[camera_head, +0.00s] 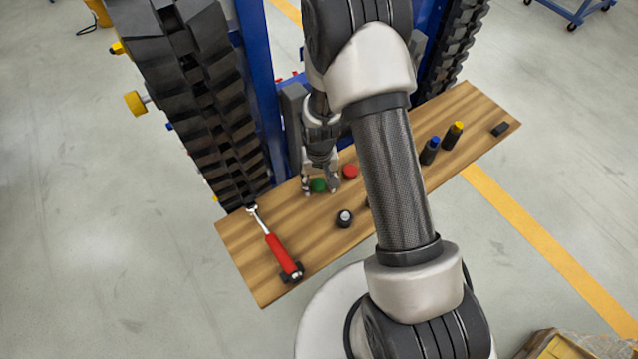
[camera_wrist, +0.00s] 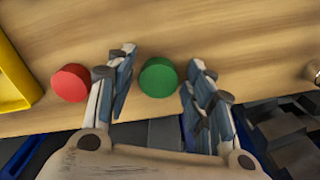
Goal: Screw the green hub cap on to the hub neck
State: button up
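The green hub cap (camera_head: 318,185) is a small round disc lying on the wooden board. In the wrist view the green cap (camera_wrist: 158,77) lies between the two fingers of my gripper (camera_wrist: 160,85), with a gap on each side. My gripper (camera_head: 320,190) is open and points down at the board around the cap. I cannot tell how high the fingertips are above the wood. The hub neck is not clearly identifiable in either view; my arm covers part of the head view.
A red cap (camera_head: 349,171) lies close to the right of my gripper. The wooden board (camera_head: 240,250) also carries a red-handled wrench (camera_head: 280,250), a black round part (camera_head: 344,218), a blue-topped bottle (camera_head: 430,150) and a yellow-topped bottle (camera_head: 453,135). Black tracks (camera_head: 200,90) stand behind.

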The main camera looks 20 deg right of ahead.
jog(key=c, duration=0.6)
jog(key=shift+o, duration=0.2)
